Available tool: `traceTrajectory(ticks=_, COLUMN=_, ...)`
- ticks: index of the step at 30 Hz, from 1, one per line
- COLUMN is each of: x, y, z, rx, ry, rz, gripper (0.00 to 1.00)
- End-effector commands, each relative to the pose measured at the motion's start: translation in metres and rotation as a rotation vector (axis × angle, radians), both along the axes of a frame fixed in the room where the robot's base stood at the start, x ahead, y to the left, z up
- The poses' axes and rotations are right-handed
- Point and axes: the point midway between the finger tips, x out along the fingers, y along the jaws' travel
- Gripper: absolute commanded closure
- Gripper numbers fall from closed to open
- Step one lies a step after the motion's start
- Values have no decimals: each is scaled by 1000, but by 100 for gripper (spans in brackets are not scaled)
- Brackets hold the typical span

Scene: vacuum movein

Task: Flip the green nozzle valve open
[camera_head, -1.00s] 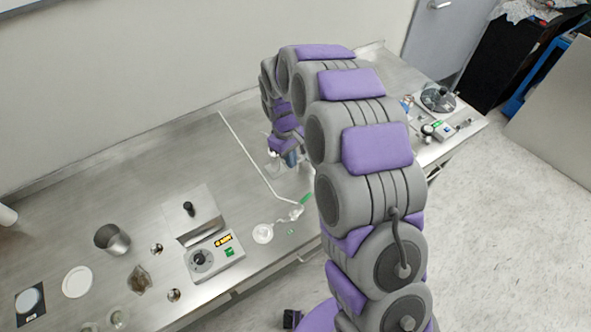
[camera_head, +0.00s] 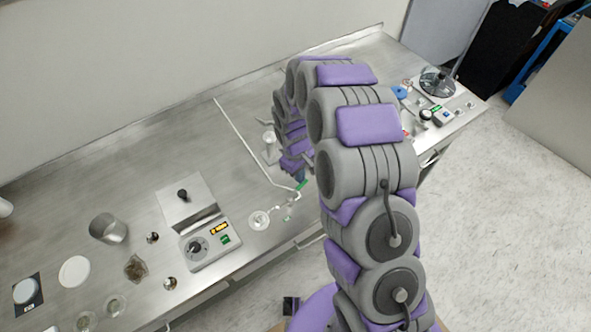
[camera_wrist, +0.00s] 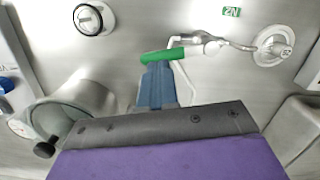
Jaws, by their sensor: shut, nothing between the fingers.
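The green valve handle (camera_wrist: 162,56) lies across the tips of my gripper in the wrist view, attached to a pale glass nozzle tube (camera_wrist: 197,43) that runs right to a round clear base (camera_wrist: 273,45). My gripper (camera_wrist: 158,68) has its blue fingers together, with the tips touching or just under the handle; I cannot tell which. The nozzle's round base (camera_head: 259,220) sits on the bench.
A metal beaker (camera_head: 109,229) and several small vessels stand farther left. A green N2 label (camera_wrist: 231,12) shows in the wrist view.

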Motion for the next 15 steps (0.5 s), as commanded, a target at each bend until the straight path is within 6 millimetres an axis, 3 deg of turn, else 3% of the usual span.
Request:
traceTrajectory(ticks=8, x=0, y=1, z=0, rx=-1, ry=0, rz=-5, gripper=100)
traceTrajectory(ticks=15, x=-7, y=-13, z=1, rx=0, ry=3, rz=-212, gripper=100)
